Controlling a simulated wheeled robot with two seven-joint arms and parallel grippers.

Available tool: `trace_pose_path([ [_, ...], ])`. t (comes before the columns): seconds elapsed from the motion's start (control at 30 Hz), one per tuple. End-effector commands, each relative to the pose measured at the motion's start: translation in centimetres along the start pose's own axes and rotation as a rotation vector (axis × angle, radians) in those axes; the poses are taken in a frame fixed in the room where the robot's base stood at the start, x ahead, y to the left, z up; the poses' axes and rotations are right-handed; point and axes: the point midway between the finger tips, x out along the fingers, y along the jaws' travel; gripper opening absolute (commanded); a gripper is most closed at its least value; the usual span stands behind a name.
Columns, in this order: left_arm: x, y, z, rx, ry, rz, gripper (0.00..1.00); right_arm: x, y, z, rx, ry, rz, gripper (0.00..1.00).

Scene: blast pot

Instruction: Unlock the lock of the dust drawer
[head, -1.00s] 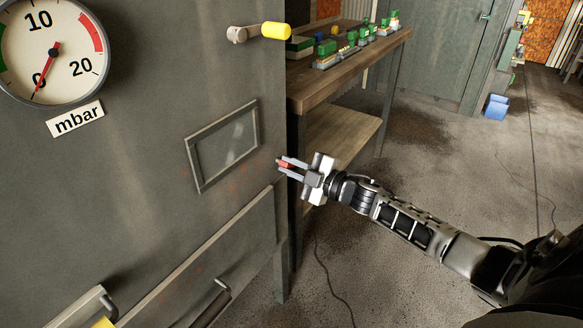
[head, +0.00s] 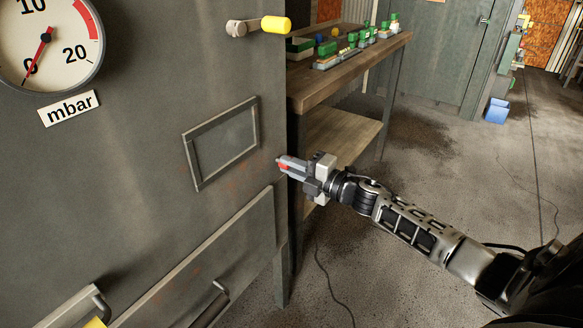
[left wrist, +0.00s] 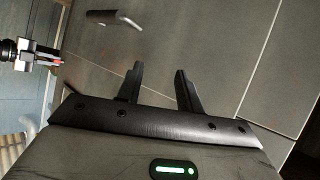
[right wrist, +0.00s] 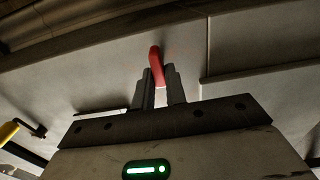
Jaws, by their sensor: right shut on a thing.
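The red lock lever (right wrist: 156,66) shows between my right gripper's fingers in the right wrist view, its rounded end sticking out past them. In the head view my right gripper (head: 286,166) is shut on this lever at the right edge of the grey cabinet. The lever's base is hidden. The dust drawer front (head: 215,262) is the long panel below, flush with the cabinet as far as I can tell, with a dark bar handle (head: 212,304). My left gripper (left wrist: 158,70) is open and empty in the left wrist view, facing grey panels, and is not in the head view.
A framed rectangular panel (head: 222,143) and a yellow-knobbed crank (head: 274,24) are on the cabinet above the drawer. A pressure gauge (head: 45,45) is at upper left. A wooden workbench (head: 345,72) stands behind my right gripper. Open floor lies right.

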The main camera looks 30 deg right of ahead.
Motion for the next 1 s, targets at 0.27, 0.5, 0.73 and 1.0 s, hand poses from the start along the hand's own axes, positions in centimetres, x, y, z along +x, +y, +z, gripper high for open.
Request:
trace_pose_path([
  [0.27, 0.4, -0.1, 0.2, 0.003, -0.004, 0.0, 0.36, -0.1, -0.1, 0.0, -0.008, 0.001, -0.003, 0.0],
  [0.5, 0.5, -0.1, 0.1, 0.003, -0.001, 0.0, 0.36, -0.1, -0.1, 0.0, -0.006, 0.001, -0.003, 0.35],
  [0.73, 0.4, -0.1, 0.0, 0.003, 0.002, 0.0, 0.36, 0.0, -0.1, 0.0, -0.005, 0.0, -0.001, 0.35],
  [1.0, 0.2, -0.1, -0.1, 0.001, 0.003, -0.002, 0.36, -2.5, -0.2, 0.0, -0.004, 0.0, -0.006, 0.35],
])
